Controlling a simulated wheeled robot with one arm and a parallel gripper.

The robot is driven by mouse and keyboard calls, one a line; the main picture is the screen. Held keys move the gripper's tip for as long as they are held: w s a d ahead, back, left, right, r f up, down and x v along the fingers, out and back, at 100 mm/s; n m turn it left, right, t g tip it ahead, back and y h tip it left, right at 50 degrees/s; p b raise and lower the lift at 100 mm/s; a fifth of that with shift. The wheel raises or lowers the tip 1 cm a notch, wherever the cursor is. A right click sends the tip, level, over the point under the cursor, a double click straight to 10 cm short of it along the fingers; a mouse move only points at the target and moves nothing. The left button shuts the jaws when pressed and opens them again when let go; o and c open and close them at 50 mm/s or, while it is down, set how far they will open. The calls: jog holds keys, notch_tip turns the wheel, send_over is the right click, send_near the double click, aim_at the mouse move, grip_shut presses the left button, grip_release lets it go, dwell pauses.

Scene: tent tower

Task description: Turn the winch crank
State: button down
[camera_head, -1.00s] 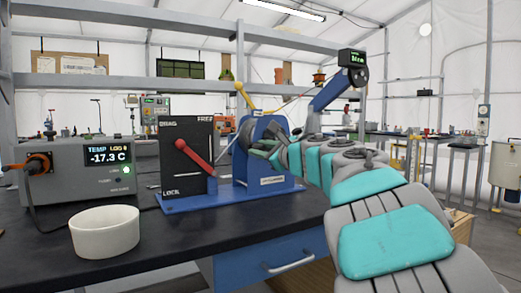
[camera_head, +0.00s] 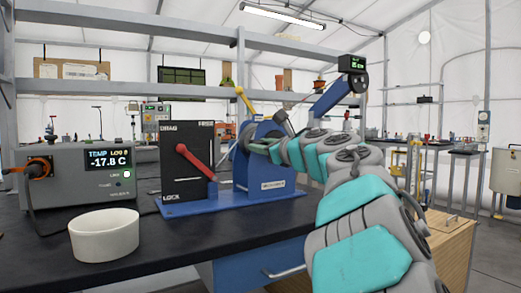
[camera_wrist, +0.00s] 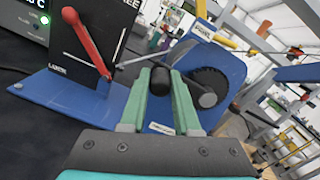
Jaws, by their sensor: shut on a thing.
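The blue winch (camera_head: 268,178) stands on the dark bench, with a dark toothed wheel and a grey hub (camera_wrist: 208,98) on its side in the wrist view. My gripper (camera_head: 254,147) reaches in from the right at the winch's front. In the wrist view my gripper's green fingers (camera_wrist: 160,100) are shut on the black crank knob (camera_wrist: 160,116).
A white bowl (camera_head: 104,236) and a temperature logger (camera_head: 75,180) reading -17.8 C stand at the left. A yellow-knobbed lever (camera_head: 243,97) rises behind the winch. A blue boom (camera_head: 330,95) carries a small display (camera_head: 352,63).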

jog(key=shift+w+d+r+m+p, duration=0.15)
jog(key=shift+r+m+p, duration=0.3)
jog(key=shift+r+m, duration=0.4)
jog(key=shift+f, duration=0.1)
jog(key=c, duration=0.6)
grip_release()
jog(key=shift+c, duration=0.2)
jog(key=b+v, duration=0.1)
jog(key=v, duration=0.6)
jog(key=shift+s+d+b, duration=0.2)
jog(key=shift+s+b, duration=0.15)
jog(key=shift+b, duration=0.05)
